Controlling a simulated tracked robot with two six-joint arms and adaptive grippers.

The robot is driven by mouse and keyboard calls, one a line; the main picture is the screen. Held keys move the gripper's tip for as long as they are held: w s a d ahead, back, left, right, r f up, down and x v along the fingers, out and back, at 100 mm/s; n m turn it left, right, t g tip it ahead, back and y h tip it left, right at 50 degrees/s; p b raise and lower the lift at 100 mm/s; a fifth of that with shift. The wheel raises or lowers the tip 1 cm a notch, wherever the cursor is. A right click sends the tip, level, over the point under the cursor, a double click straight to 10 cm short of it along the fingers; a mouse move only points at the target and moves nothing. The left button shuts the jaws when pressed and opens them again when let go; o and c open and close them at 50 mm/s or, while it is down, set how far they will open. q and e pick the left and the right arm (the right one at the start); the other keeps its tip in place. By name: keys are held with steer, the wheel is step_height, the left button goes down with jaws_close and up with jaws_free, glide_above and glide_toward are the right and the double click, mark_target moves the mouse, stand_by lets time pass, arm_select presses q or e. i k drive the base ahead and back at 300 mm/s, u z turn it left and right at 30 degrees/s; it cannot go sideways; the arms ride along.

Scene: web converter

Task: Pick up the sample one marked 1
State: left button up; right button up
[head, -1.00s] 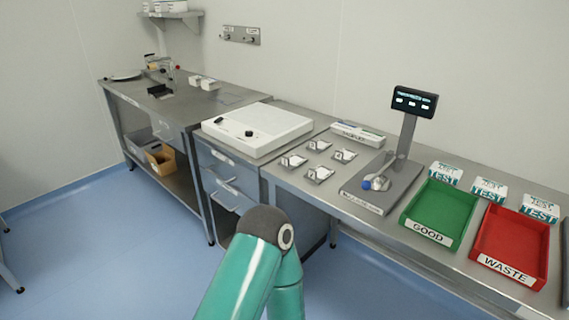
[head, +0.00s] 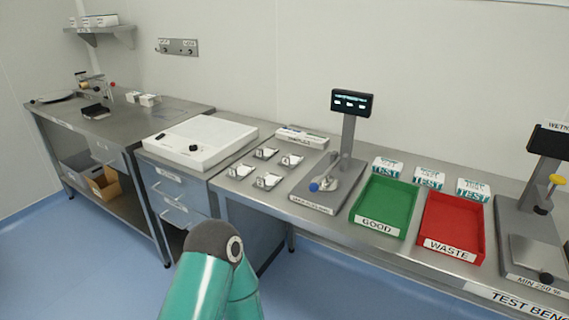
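Several small white samples with dark marks lie on the steel bench in the head view, left of the scale-like device. One is at the front left (head: 240,171), one at the back left (head: 266,153), one at the back right (head: 291,160) and one at the front right (head: 267,181). Their marks are too small to read, so I cannot tell which is marked 1. A teal arm link of mine with a dark joint rises at the bottom, in front of the bench. Neither gripper is in view.
A grey device with a display (head: 352,102) stands right of the samples. A green GOOD tray (head: 377,226) and a red WASTE tray (head: 450,247) follow. A white flat box (head: 200,142) is to the left. A wet-test device (head: 535,245) stands at far right.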

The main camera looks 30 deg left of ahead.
mark_target(240, 168)
steer(key=u, duration=2.35)
steer(key=k, duration=1.2)
steer(key=u, duration=0.6)
steer(key=i, duration=1.25)
steer(key=z, duration=1.15)
steer(key=i, duration=1.55)
steer(key=z, duration=0.65)
